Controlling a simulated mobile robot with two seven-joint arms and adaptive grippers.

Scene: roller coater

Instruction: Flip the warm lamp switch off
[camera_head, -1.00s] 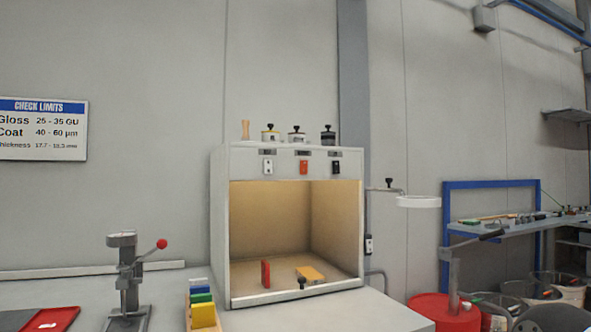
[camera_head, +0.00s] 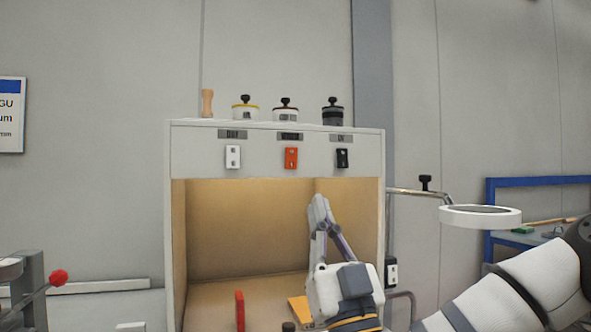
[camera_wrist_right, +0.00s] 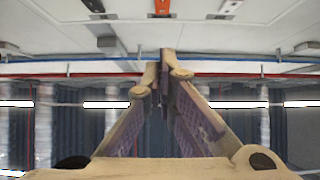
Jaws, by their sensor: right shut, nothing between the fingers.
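A light booth (camera_head: 276,148) has three switches on its front panel: white (camera_head: 233,157) at left, orange-red (camera_head: 291,158) in the middle, black (camera_head: 342,158) at right. The small labels above them are blurred; I cannot tell for sure which is the warm lamp's. The booth's inside glows warm yellow. My right gripper (camera_head: 319,202) is shut and empty, pointing up in front of the opening, below the panel and apart from the switches. In the right wrist view its tips (camera_wrist_right: 165,62) sit below the orange-red switch (camera_wrist_right: 162,7). My left gripper is out of view.
Several pots, including a yellow-rimmed one (camera_head: 245,110), and a wooden peg (camera_head: 207,103) stand on the booth. A ring lamp (camera_head: 480,217) juts out at the right. A red block (camera_head: 240,310) stands inside the booth. The space before the panel is clear.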

